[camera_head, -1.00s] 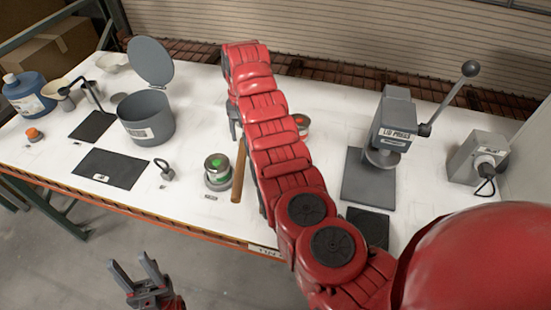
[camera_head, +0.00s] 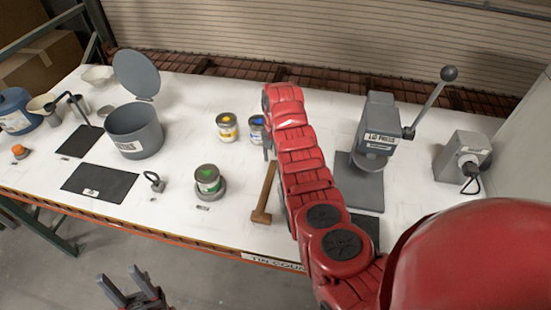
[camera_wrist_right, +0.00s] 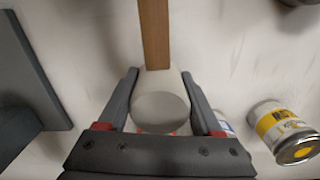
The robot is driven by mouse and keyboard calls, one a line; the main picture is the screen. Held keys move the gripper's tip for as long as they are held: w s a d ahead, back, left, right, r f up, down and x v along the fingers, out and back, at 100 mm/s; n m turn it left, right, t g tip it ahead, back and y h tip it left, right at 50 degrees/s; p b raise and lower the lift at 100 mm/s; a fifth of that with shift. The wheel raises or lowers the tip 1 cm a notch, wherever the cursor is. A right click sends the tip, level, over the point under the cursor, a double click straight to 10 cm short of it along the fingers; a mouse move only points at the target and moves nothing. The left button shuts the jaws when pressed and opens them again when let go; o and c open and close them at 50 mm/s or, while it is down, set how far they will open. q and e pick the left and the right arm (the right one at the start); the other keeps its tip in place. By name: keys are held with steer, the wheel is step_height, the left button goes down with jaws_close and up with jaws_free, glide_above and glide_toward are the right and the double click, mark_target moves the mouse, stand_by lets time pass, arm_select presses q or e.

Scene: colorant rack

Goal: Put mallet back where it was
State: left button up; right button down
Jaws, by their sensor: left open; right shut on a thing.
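The mallet has a wooden handle (camera_head: 266,188) that shows left of my right arm in the head view, its free end toward the table's front edge. Its pale head is hidden there, but the right wrist view shows the mallet head (camera_wrist_right: 160,106) between the fingers, with the handle (camera_wrist_right: 154,35) running away from it. My right gripper (camera_wrist_right: 160,82) is shut on the mallet head; in the head view the gripper (camera_head: 268,150) is mostly hidden by my arm. I cannot tell the mallet's exact height above the table. My left gripper (camera_head: 122,284) is open and empty, in front of the table.
A yellow-label can (camera_head: 227,127) and a blue-label can (camera_head: 256,130) stand behind the mallet. A green-label can (camera_head: 207,180) stands left of it. The lid press (camera_head: 380,135) stands to the right. Pots and a dark mat (camera_head: 100,187) are at left.

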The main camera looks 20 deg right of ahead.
steer(key=shift+s+f, duration=0.1)
steer(key=shift+f, duration=0.75)
steer(key=shift+f, duration=0.1)
steer(key=shift+f, duration=0.15)
steer(key=shift+c, duration=0.3)
jaws_free()
